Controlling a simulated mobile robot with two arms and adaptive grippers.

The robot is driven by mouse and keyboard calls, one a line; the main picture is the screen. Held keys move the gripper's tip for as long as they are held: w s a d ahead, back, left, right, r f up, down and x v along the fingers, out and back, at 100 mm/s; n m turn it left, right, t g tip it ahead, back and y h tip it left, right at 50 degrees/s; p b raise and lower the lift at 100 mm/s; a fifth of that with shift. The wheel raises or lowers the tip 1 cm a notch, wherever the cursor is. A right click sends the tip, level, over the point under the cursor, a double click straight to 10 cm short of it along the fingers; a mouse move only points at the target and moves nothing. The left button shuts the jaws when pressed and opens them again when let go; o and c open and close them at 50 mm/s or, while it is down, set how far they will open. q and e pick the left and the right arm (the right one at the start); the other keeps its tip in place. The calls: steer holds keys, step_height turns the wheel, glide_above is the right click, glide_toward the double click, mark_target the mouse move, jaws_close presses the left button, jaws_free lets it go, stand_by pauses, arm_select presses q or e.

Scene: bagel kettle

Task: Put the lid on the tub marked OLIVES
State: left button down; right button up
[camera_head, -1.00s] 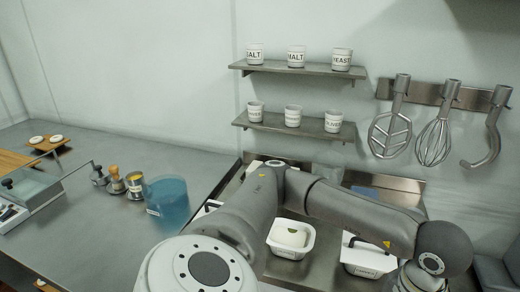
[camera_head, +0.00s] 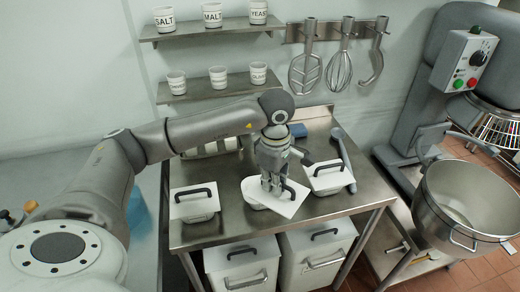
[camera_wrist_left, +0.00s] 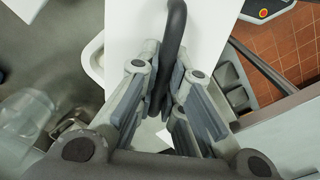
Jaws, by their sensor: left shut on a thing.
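My left gripper (camera_head: 272,184) is shut on the black handle (camera_head: 290,192) of a white lid (camera_head: 283,209). The lid is turned askew over the middle white tub (camera_head: 252,203) and covers most of it; I cannot tell whether it touches the rim. In the left wrist view my gripper fingers (camera_wrist_left: 164,98) close around the handle (camera_wrist_left: 173,45), with the white lid (camera_wrist_left: 125,40) behind and a tub rim (camera_wrist_left: 91,65) at its left. I cannot read OLIVES on any tub. My right gripper is out of view.
A tub with a handled lid (camera_head: 194,203) stands left and another lidded tub (camera_head: 329,180) right, close to the held lid. Two white bins (camera_head: 243,265) (camera_head: 316,254) stand below the counter. Labelled cups (camera_head: 212,15) line the shelves. A mixing bowl (camera_head: 465,205) is at right.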

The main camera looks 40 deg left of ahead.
mark_target(261, 180)
arm_select(q)
steer(key=w+a+n, duration=0.1)
steer(key=n, duration=0.2)
steer(key=w+a+r+n+p, duration=0.1)
steer(key=a+n, duration=0.1)
steer(key=w+a+n+p, duration=0.1)
steer(key=a+n, duration=0.1)
steer(key=n, duration=0.1)
steer(key=shift+a+r+n, duration=0.25)
steer(key=shift+r+n, duration=0.05)
steer(key=shift+r, duration=0.1)
steer(key=shift+n, duration=0.7)
steer(key=f+b, duration=0.1)
steer(key=f, duration=0.1)
steer(key=f+b, duration=0.1)
steer(key=f, duration=0.2)
steer(key=shift+w+a+f+b, duration=0.15)
steer(key=shift+a+f+b, duration=0.2)
steer(key=shift+a+b, duration=0.05)
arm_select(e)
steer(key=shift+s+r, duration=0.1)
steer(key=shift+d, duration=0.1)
arm_select(q)
steer(key=shift+f+b, duration=0.3)
steer(key=shift+b, duration=0.05)
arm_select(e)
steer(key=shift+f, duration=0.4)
